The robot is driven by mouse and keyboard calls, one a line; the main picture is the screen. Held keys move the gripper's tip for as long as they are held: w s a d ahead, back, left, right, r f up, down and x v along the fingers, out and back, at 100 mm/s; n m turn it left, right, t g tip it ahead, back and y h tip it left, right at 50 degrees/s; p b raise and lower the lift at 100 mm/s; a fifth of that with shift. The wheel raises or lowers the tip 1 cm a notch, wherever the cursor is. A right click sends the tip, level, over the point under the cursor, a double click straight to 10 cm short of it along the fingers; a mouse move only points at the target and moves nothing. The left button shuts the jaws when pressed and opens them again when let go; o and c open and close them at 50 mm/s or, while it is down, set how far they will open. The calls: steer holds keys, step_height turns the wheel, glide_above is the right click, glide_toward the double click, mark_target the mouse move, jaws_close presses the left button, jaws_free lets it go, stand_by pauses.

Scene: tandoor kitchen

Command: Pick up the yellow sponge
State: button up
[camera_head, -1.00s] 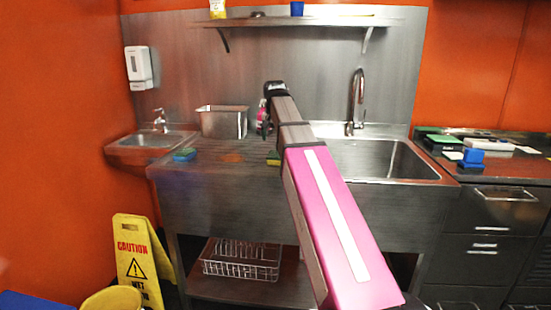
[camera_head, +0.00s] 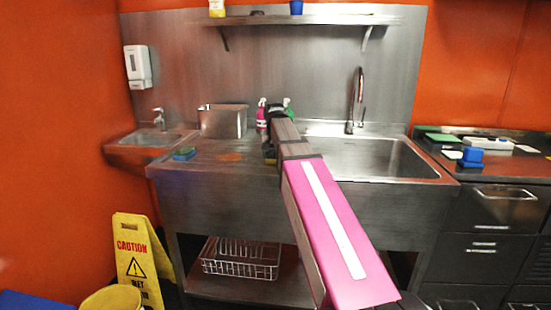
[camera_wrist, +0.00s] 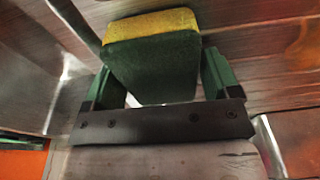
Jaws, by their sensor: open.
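The yellow sponge (camera_wrist: 152,26) has a dark green side that faces the wrist camera. It sits between the two green fingers of my gripper (camera_wrist: 160,82), with a visible gap on its right; contact on the left is unclear. The fingers are open. In the head view, a small part of the sponge (camera_head: 269,155) shows on the steel counter, left of the sink basin. My arm hides most of it and my fingers there.
A blue-and-green sponge (camera_head: 184,154) lies farther left on the counter (camera_head: 205,165). A steel container (camera_head: 222,121) and a pink spray bottle (camera_head: 261,117) stand behind. The sink basin (camera_head: 370,158) and tall faucet (camera_head: 356,100) are to the right.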

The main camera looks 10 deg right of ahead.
mark_target(275, 153)
steer(key=shift+c, duration=0.3)
steer(key=c, duration=0.6)
steer(key=shift+r, duration=0.15)
steer(key=shift+r, duration=0.6)
step_height(275, 153, up, 2)
steer(key=shift+r, duration=0.15)
steer(key=s+a+r, duration=0.2)
steer(key=s, duration=0.1)
steer(key=s+a+r, duration=0.5)
steer(key=s, duration=0.1)
steer(key=shift+a+r, duration=0.15)
steer(key=shift+a, duration=0.15)
